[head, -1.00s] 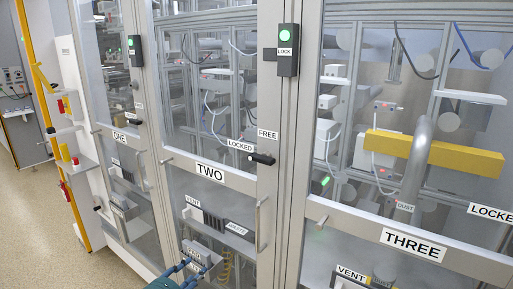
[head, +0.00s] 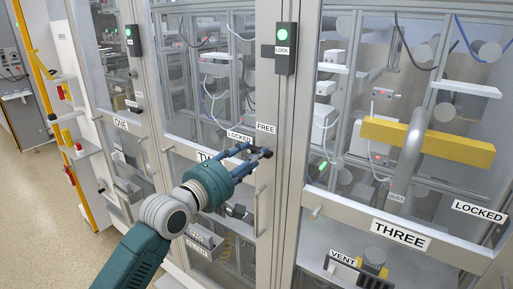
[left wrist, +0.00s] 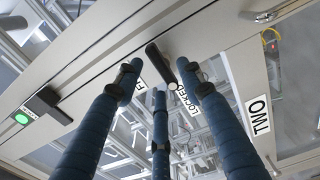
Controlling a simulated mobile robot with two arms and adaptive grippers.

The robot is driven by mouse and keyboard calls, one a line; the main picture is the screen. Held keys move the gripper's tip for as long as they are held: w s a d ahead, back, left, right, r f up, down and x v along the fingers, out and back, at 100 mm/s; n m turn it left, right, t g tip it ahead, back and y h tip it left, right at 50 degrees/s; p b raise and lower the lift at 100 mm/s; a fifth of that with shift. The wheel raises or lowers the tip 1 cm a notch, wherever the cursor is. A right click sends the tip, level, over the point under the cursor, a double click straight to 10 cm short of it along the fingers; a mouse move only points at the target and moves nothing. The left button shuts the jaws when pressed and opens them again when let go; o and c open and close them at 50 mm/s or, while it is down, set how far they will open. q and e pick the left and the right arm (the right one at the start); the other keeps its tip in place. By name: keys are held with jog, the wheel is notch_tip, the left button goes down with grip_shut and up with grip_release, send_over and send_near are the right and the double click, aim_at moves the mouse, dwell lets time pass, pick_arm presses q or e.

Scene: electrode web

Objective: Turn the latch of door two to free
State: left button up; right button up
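The latch of door two is a short black handle (head: 266,153) on the door's grey frame, below the LOCKED label (head: 239,136) and the FREE label (head: 266,128). In the left wrist view the latch (left wrist: 160,63) shows as a black bar between the fingertips. My left gripper (head: 249,154) is at the latch, its blue fingers spread around it. In the left wrist view the gripper (left wrist: 158,80) is open, with gaps beside the bar; contact cannot be told. The TWO label (left wrist: 259,115) is beside it. My right gripper is not in view.
A black lock box (head: 286,48) with a green light is on the post above the latch. A vertical door handle (head: 261,211) is below it. Door three (head: 400,234) is at the right, door one (head: 121,124) at the left. Open floor lies at the far left.

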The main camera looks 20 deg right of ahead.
pick_arm(q)
jog(key=shift+x, duration=1.4)
grip_shut()
